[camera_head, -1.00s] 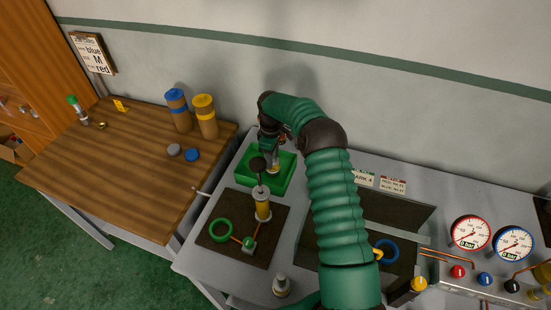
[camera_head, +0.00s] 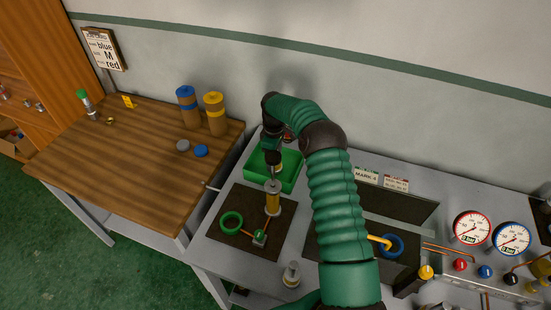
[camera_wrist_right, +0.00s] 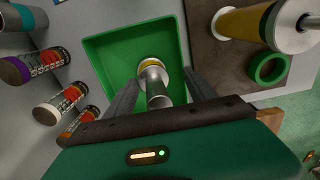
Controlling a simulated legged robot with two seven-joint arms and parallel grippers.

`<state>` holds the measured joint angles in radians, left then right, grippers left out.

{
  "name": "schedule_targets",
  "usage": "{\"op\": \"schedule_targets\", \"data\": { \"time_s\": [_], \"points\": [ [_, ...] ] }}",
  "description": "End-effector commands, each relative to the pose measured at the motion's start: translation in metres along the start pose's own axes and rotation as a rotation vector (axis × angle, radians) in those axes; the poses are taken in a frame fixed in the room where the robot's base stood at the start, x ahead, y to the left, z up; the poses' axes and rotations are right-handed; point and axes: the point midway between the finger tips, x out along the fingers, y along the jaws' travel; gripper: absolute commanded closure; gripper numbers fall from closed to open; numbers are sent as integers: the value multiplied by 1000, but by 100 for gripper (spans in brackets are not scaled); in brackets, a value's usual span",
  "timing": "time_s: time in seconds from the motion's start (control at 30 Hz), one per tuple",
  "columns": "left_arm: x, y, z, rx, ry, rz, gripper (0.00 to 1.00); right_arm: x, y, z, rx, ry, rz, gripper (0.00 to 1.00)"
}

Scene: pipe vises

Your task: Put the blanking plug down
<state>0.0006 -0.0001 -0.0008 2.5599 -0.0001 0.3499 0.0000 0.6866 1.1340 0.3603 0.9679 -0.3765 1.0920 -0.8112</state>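The blanking plug (camera_wrist_right: 152,77) is a silvery cylinder with a yellow band. In the right wrist view it is over the floor of the green tray (camera_wrist_right: 105,62), between the two fingers of my right gripper (camera_wrist_right: 163,80). The fingers look spread, with a gap on each side of the plug. I cannot tell whether the plug touches the tray floor. In the head view my right gripper (camera_head: 274,150) points down into the green tray (camera_head: 290,184), and the arm partly hides it. My left gripper is not in view.
A brass-coloured cylinder (camera_head: 272,199) stands upright on a dark mat beside a green ring (camera_head: 231,223), close in front of the tray. Several banded cylinders (camera_wrist_right: 45,64) lie left in the wrist view. Gauges (camera_head: 471,228) stand right. The wooden table (camera_head: 120,165) has free room.

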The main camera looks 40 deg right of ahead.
Motion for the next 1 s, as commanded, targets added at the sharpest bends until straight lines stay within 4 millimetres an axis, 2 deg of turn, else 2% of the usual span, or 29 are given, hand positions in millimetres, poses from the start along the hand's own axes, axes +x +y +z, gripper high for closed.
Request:
{"op": "schedule_targets", "data": {
  "time_s": [0.17,0.3,0.43,0.57,0.63,0.67,0.73,0.83,0.9,0.97,1.0],
  "points": [
    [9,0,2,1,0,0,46,-30,10,6,4,6,-2,36],
    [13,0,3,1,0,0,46,-66,12,7,5,8,-4,36],
    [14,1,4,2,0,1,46,-95,8,4,3,6,-4,36],
    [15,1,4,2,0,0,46,-111,1,0,1,2,0,36],
    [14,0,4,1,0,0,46,-117,-12,-10,-4,1,8,36],
    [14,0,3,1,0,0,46,-118,-21,-17,-6,2,15,36],
    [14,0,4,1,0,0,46,-121,-53,-36,-6,9,33,36],
    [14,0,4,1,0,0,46,-121,-114,-55,26,32,63,36],
    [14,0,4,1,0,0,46,-117,-159,-55,71,57,76,36],
    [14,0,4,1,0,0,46,-113,-197,-47,120,83,83,36],
    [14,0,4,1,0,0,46,-110,-222,-38,157,101,85,36]
  ]
}}
